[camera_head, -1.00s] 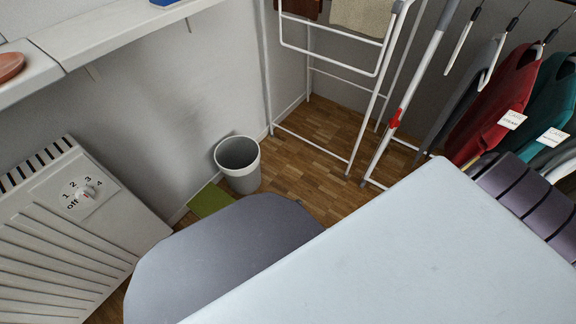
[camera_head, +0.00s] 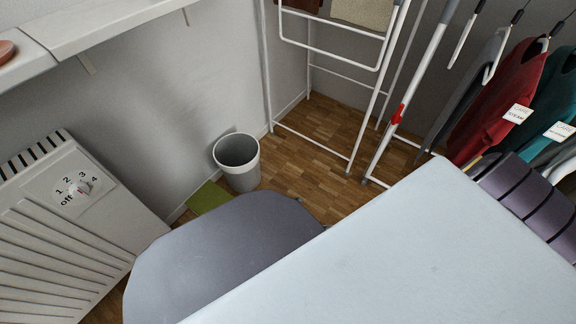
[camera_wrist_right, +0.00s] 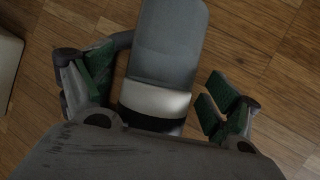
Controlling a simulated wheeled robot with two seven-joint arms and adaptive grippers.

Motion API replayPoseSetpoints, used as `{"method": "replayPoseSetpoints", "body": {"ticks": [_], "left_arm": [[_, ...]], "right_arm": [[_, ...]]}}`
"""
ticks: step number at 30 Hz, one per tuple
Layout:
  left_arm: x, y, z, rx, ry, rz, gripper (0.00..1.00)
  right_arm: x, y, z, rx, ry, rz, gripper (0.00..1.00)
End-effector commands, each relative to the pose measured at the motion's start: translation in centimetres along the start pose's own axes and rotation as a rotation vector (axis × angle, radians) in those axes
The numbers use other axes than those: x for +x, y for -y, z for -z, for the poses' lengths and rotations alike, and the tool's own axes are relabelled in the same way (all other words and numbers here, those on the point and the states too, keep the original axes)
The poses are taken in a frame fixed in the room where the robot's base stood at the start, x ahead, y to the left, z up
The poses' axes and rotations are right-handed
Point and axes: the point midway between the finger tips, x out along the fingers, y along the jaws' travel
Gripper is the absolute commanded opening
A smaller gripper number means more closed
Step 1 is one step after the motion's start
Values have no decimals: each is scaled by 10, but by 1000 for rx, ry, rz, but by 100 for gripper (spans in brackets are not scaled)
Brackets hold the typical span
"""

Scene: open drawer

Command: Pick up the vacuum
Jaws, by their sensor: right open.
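In the right wrist view, a grey device with a rounded body (camera_wrist_right: 167,45), a pale band and a dark band looks like the vacuum. It is over or on the wooden floor. My right gripper (camera_wrist_right: 156,88) is open, with its green-padded fingers on either side of the device and visible gaps at both sides. I cannot tell how high the fingers are relative to it. The device's near end is hidden behind my gripper body. Neither gripper nor the device is clearly visible in the head view.
A radiator (camera_head: 72,228) is at left and a shelf (camera_head: 110,25) above. A white drying rack (camera_head: 350,125) and hanging clothes (camera_head: 495,108) are at right. Wooden floor (camera_head: 300,165) shows between.

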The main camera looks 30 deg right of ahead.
Motion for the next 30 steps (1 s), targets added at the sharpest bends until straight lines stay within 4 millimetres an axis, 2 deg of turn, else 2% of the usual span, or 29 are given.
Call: {"method": "replayPoseSetpoints", "body": {"ticks": [3,24,30], "left_arm": [[0,0,0,1,1,0,0],[0,0,0,1,1,1,0],[0,0,0,1,1,1,0]], "right_arm": [[0,0,0,0,0,0,88],[0,-2,-1,1,1,-2,0],[0,-2,-1,1,1,-2,0]]}}
